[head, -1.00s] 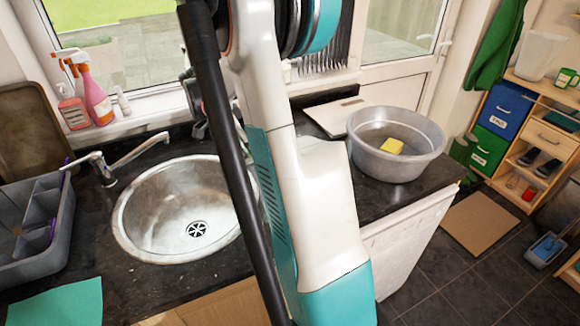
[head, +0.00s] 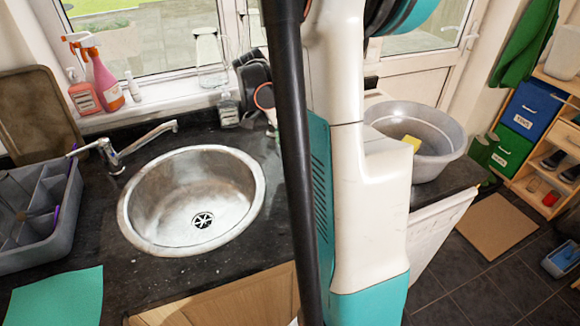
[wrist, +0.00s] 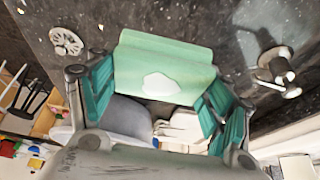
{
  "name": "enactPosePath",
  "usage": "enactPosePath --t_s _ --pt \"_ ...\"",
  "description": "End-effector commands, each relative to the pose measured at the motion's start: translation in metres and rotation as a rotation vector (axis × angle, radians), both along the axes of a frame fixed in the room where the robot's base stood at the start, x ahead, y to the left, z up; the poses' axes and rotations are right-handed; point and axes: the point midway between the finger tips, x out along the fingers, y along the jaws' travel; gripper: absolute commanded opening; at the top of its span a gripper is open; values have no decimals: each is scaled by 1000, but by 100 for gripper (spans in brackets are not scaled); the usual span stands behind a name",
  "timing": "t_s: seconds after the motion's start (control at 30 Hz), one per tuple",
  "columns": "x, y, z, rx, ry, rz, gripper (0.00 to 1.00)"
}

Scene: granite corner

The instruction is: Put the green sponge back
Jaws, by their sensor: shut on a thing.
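The green sponge (wrist: 165,62), a pale green block with a white patch on its face, is held in my gripper (wrist: 163,88) in the wrist view. The teal fingers are shut on its left and right sides. The speckled dark worktop (wrist: 215,22) shows behind it; I cannot tell the height above it. In the head view my arm stands in front of the worktop, and I cannot make out the sponge there.
A round steel sink (head: 150,207) with a tap (head: 140,143) lies left of my arm. A grey caddy (head: 65,222) and teal cloth (head: 55,298) are at far left. Spray bottles (head: 103,80) stand on the sill. A grey basin (head: 445,145) holding a yellow sponge (head: 411,143) is at right, partly hidden.

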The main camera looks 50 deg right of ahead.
Motion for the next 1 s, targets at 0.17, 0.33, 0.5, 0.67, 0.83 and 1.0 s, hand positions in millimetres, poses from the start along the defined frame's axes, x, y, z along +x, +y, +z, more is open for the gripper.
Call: enactPosePath --t_s 0.17,0.33,0.5,0.67,0.83,1.0 --pt "0 0 -38 0 0 0 50" --pt "0 0 -50 0 0 0 50" --pt "0 0 -64 0 0 0 50" --pt "0 0 -88 0 0 0 50" --pt "0 0 -93 0 0 0 50" --pt "0 0 -93 0 0 0 50"
